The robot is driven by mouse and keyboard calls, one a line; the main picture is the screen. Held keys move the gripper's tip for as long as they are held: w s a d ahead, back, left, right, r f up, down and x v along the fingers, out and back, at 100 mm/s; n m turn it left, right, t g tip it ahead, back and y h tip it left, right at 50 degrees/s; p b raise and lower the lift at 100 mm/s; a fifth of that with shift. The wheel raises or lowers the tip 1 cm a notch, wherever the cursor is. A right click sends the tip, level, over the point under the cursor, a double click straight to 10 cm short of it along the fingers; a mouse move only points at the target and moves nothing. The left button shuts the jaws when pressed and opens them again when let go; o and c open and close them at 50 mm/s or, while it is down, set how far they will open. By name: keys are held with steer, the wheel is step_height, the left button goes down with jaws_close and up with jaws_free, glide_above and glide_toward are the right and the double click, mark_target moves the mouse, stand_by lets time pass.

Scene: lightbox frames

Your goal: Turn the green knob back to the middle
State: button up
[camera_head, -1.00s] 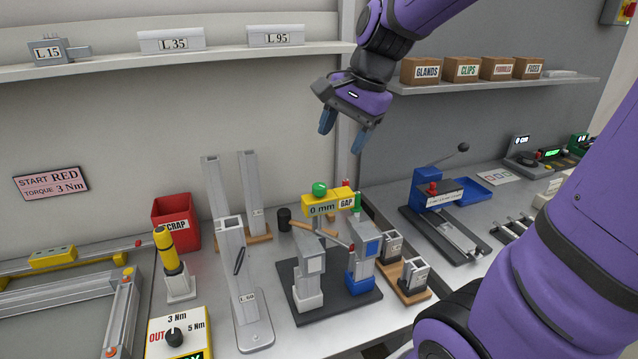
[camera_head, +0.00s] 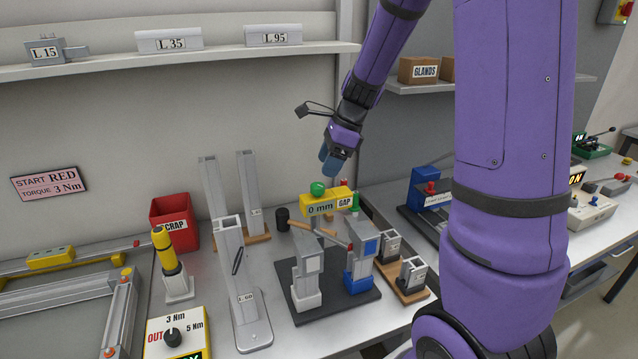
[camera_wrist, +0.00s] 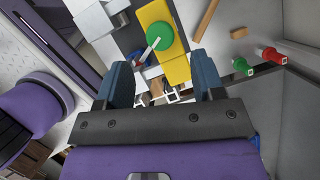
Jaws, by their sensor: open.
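The green knob (camera_head: 317,188) sits on top of a yellow block (camera_head: 312,208) labelled "0 mm GAP", above a small fixture with two grey posts. In the wrist view the round green knob (camera_wrist: 160,34) shows on the yellow block (camera_wrist: 176,68), ahead of the fingers. A thin pale bar runs from it to the lower left; I cannot tell whether it is a pointer. My gripper (camera_head: 332,163) is above and slightly right of the knob, blue fingers pointing down. In the wrist view my gripper (camera_wrist: 162,68) is open and empty, apart from the knob.
A black-headed hammer (camera_head: 282,218) lies behind the fixture. Tall grey profiles (camera_head: 233,260) stand to its left, beside a red scrap bin (camera_head: 174,222). A green peg (camera_wrist: 241,65) and a red peg (camera_wrist: 270,54) stick out at right in the wrist view.

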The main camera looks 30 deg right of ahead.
mark_target(318, 185)
steer(key=shift+x, duration=3.1)
jaws_close()
